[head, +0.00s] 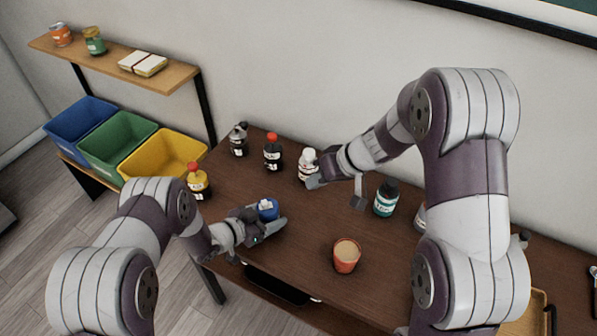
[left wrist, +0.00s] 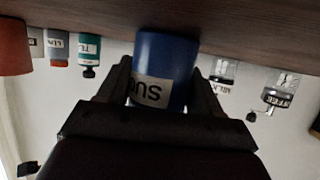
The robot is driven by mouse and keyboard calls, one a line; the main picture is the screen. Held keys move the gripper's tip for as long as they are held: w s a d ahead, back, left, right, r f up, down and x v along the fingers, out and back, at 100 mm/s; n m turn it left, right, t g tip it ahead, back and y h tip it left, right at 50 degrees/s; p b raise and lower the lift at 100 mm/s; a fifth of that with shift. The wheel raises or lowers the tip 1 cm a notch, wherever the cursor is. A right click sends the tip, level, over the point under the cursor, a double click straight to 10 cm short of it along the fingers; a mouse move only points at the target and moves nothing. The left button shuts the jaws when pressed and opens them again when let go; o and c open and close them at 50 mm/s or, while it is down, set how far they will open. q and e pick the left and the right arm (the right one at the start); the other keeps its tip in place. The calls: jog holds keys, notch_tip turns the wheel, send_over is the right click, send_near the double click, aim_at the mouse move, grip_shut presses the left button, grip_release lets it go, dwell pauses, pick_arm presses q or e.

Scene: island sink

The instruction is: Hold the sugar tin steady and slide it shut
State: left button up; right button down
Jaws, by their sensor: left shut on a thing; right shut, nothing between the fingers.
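The sugar tin (head: 268,210) is a blue round tin near the left part of the brown table. In the left wrist view the tin (left wrist: 166,62) stands between the two dark fingers, with part of its white label showing upside down. My left gripper (head: 262,226) is shut on the tin's sides. A white patch shows on the tin in the head view; I cannot tell whether it is label or opening. The lid's position is not clear. My right gripper (head: 336,190) is shut and empty, above the table near a white bottle, apart from the tin.
A white bottle (head: 307,164), a red-capped dark bottle (head: 272,152) and a dark jar (head: 239,139) stand behind. A yellow bottle (head: 198,182) is at the left edge. Table between tin and cup is clear.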

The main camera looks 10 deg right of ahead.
pick_arm(q)
jog(key=o, duration=1.2)
